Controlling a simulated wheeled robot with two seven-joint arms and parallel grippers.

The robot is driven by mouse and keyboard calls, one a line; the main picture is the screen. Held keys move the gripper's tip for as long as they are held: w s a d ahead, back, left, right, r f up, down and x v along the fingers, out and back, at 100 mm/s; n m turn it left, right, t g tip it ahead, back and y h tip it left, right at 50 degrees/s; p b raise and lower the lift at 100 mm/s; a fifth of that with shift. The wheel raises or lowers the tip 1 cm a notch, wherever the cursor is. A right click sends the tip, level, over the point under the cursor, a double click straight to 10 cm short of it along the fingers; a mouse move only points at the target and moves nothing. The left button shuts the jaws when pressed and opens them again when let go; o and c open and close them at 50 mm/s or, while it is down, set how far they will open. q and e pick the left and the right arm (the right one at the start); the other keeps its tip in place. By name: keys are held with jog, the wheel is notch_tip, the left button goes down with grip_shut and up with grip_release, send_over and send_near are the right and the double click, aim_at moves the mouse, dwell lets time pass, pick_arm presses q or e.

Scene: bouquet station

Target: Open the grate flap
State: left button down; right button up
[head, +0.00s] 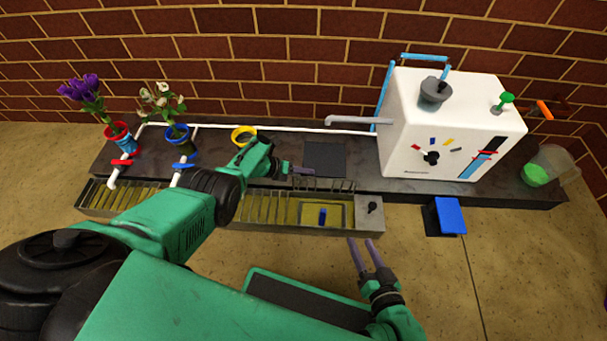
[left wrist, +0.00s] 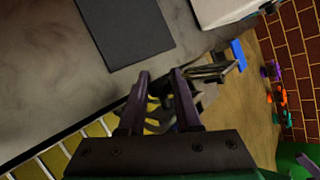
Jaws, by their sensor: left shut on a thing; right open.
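The grate flap (head: 335,186) is a small barred panel at the right part of the long grated trough (head: 368,213). It stands raised at the trough's back side, and the opening below it is uncovered. My left gripper (head: 303,171) is at the flap's upper left and is shut on it. In the left wrist view, the flap (left wrist: 212,71) shows almost edge-on just beyond the fingers of the left gripper (left wrist: 163,76); the exact contact is hard to see. My right gripper (head: 362,247) is open and empty in front of the trough.
A small blue object (head: 322,216) sits inside the trough opening. A dark square mat (head: 325,158) lies behind the flap. A white machine (head: 440,125) with a spout stands at right. Flower pots stand at left. A blue pad (head: 449,215) lies right of the trough.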

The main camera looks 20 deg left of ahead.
pick_arm(q)
jog(key=shift+a, duration=0.2)
jog(key=c, duration=0.6)
grip_release()
pick_arm(e)
jog(key=shift+w, duration=0.1)
jog(key=shift+w+r, duration=0.1)
notch_tip(320, 180, up, 9)
jog(key=d+n+g+h+p, duration=0.1)
jog(key=d+g+p, duration=0.15)
jog(key=p, duration=0.65)
pick_arm(q)
jog(key=p+v, duration=0.3)
jog(key=v, duration=1.1)
jog(key=shift+s+r, duration=0.15)
pick_arm(e)
jog(key=s+d+r+g+h, duration=0.3)
jog(key=d+g, duration=0.3)
jog(key=d, duration=0.3)
jog(key=shift+s+r+h, duration=0.4)
jog(key=shift+s+r, duration=0.15)
jog(key=shift+r, duration=0.25)
